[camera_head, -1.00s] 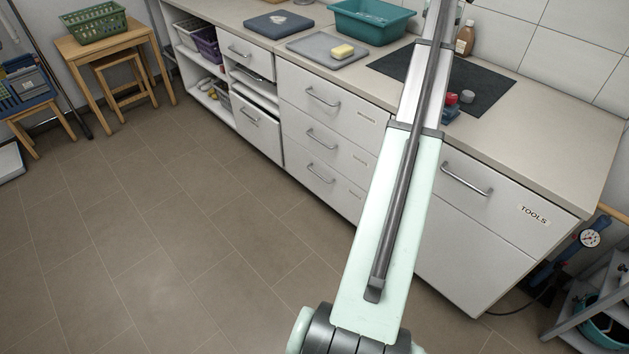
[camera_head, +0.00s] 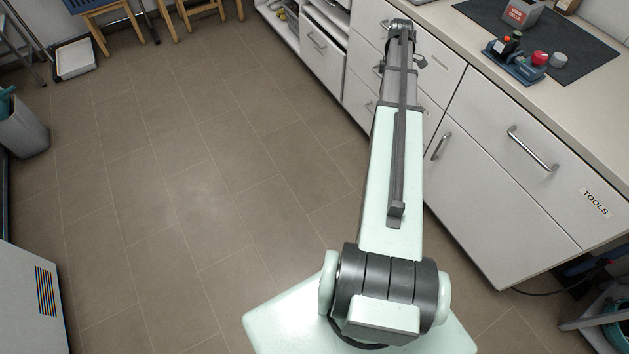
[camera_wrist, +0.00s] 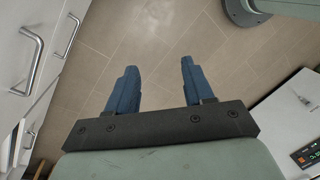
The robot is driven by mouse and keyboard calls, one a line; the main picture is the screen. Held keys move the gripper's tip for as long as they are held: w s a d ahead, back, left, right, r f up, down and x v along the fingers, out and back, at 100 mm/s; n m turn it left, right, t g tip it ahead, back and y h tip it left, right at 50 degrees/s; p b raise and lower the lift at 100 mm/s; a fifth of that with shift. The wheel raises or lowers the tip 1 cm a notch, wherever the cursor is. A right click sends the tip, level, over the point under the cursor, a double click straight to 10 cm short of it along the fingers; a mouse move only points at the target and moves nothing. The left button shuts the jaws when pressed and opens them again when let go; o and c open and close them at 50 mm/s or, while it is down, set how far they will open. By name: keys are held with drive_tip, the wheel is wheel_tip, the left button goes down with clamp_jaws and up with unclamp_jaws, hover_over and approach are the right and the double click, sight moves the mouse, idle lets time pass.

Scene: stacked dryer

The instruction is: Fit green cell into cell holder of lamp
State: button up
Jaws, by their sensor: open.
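A small blue unit (camera_head: 513,66) with dark, orange, green and red parts sits on the dark mat on the counter in the head view. A red round piece (camera_head: 540,58) and a grey round piece (camera_head: 559,60) are at its right side. I cannot tell whether this unit is the lamp's cell holder, or pick out the green cell for certain. My gripper (camera_wrist: 158,66) shows in the wrist view with two blue fingers wide apart, nothing between them, over the floor. In the head view my arm ends before the drawer fronts, away from the blue unit, and the fingers are not clear.
The dark mat (camera_head: 590,50) also bears a grey box with a red label (camera_head: 522,13). Drawer handles (camera_head: 532,148) stick out from the cabinet front. A white appliance (camera_head: 30,300) stands at lower left, and a grey bin (camera_head: 22,130) at left. The floor between is clear.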

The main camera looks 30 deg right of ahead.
drive_tip(key=s+a+f+m+g, duration=0.15)
drive_tip(key=s+a+f, duration=0.25)
drive_tip(key=a+f, duration=0.9)
drive_tip(key=s+a+f+m+g, duration=0.1)
drive_tip(key=s+a+f+m, duration=0.2)
drive_tip(key=a+f, duration=0.95)
drive_tip(key=s+a+f+m+g, duration=0.1)
drive_tip(key=s+a+f+m, duration=0.1)
drive_tip(key=s+a, duration=0.9)
drive_tip(key=s+a+f+m+g+h, duration=0.1)
drive_tip(key=s+a+f+m, duration=0.2)
drive_tip(key=s+a, duration=0.8)
drive_tip(key=s+f, duration=0.1)
drive_tip(key=s, duration=0.2)
drive_tip(key=shift+s+a+g, duration=0.3)
drive_tip(key=shift+s+g, duration=0.05)
drive_tip(key=shift+s, duration=0.05)
